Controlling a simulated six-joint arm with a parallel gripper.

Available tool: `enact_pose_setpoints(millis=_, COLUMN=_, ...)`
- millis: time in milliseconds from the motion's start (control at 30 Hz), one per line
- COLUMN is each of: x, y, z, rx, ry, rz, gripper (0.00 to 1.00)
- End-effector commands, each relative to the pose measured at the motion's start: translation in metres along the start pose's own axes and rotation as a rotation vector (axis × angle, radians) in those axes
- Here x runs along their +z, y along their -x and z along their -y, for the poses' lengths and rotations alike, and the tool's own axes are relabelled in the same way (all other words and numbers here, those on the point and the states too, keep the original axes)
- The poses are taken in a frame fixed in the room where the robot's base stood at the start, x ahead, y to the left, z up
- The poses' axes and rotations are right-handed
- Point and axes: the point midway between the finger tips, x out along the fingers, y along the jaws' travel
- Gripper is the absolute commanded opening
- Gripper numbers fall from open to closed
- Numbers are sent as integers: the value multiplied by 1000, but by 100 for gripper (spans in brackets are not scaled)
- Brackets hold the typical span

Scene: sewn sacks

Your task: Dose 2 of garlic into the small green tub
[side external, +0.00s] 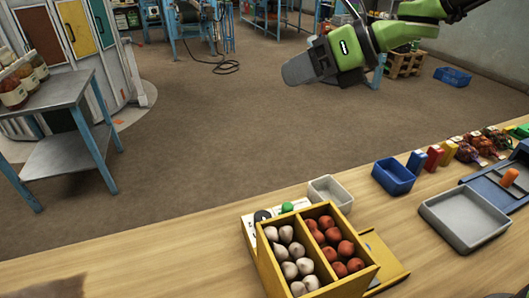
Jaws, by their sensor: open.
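White garlic bulbs (291,252) fill the left compartment of a yellow wooden box (318,276) at the front of the table. Reddish round bulbs (336,243) fill its right compartment. I cannot clearly make out a small green tub. A small pale grey tub (330,192) stands just behind the box and looks empty. A bright green piece (521,131) is cut off at the right edge; I cannot tell what it is. My gripper (292,72) is open, high above and behind the table, far from the box and tubs. Its fingers show side-on with nothing visible in them.
A blue tub (393,176) stands right of the pale tub. A grey tray (464,220) lies farther right. Blue, red and yellow packets (434,157) and dark netted goods line the back edge. A green knob (287,207) sits behind the box. The table's front left is mostly clear.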

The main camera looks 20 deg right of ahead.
Motion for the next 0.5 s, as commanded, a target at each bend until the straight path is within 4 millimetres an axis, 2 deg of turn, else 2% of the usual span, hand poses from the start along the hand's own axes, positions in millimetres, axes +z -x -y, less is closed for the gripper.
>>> enact_pose_setpoints(millis=33, x=-25, y=-21, z=-5, rx=101, ry=174, rz=-87, gripper=59)
enact_pose_setpoints(millis=100, x=-59, y=-38, z=-13, rx=254, ry=412, rz=-183, gripper=59)
enact_pose_setpoints(millis=233, x=-111, y=-51, z=-21, rx=501, ry=719, rz=-293, gripper=59)
enact_pose_setpoints(millis=333, x=-134, y=-53, z=-23, rx=617, ry=839, rz=-329, gripper=59)
enact_pose_setpoints(millis=500, x=-149, y=-60, z=-28, rx=674, ry=893, rz=-343, gripper=59)
